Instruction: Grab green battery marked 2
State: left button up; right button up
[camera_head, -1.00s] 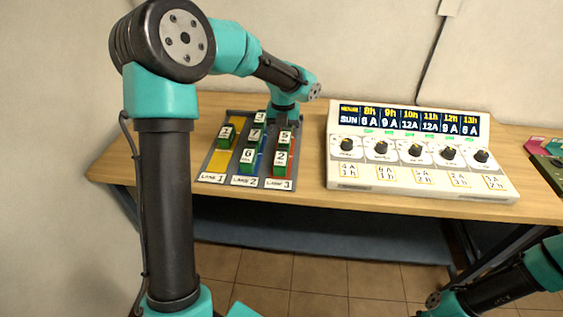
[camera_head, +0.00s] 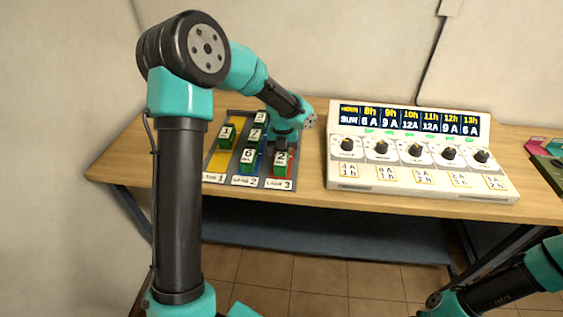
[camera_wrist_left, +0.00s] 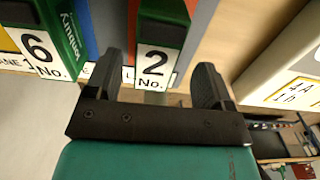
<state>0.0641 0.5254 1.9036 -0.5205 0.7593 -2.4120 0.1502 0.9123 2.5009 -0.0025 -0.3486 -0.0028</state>
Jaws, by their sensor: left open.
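The green battery marked 2 (camera_head: 281,164) stands at the front of the lane 3 strip on the grey tray (camera_head: 207,177). My left gripper (camera_head: 283,150) is over lane 3, just behind and above this battery in the head view. In the left wrist view the battery (camera_wrist_left: 158,45) shows between the two open dark fingers (camera_wrist_left: 155,78), its white label facing me. I cannot tell whether the fingers touch it. The battery marked 5 is hidden behind my gripper.
The battery marked 6 (camera_head: 248,160) stands close by in lane 2 and also shows in the left wrist view (camera_wrist_left: 55,40). Batteries 7 (camera_head: 255,134), 1 (camera_head: 226,136) and 3 (camera_head: 260,117) stand farther back. A control panel (camera_head: 420,180) with knobs is right of the tray.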

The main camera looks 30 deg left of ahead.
aim_at(282, 156)
pick_arm(q)
jog(key=f, duration=0.4)
jog(key=shift+s+a+f, duration=0.1)
jog(key=shift+s+f, duration=0.1)
jog(key=shift+s, duration=0.05)
jog(key=c, duration=1.4)
jog(key=shift+r, duration=0.1)
jog(key=shift+r, duration=0.8)
jog(key=shift+s+d+r, duration=0.1)
jog(key=shift+s+r, duration=0.05)
jog(key=shift+r, duration=0.35)
jog(key=shift+s+d+r, duration=0.1)
jog(key=shift+s+r, duration=0.05)
jog(key=shift+r, duration=0.3)
jog(key=s+d, duration=0.2)
jog(key=s, duration=0.2)
jog(key=s+d+r, duration=0.1)
jog(key=s+d, duration=0.2)
jog(key=s, duration=0.1)
jog(key=s+d, duration=0.3)
jog(key=s, duration=0.2)
jog(key=shift+r, duration=0.15)
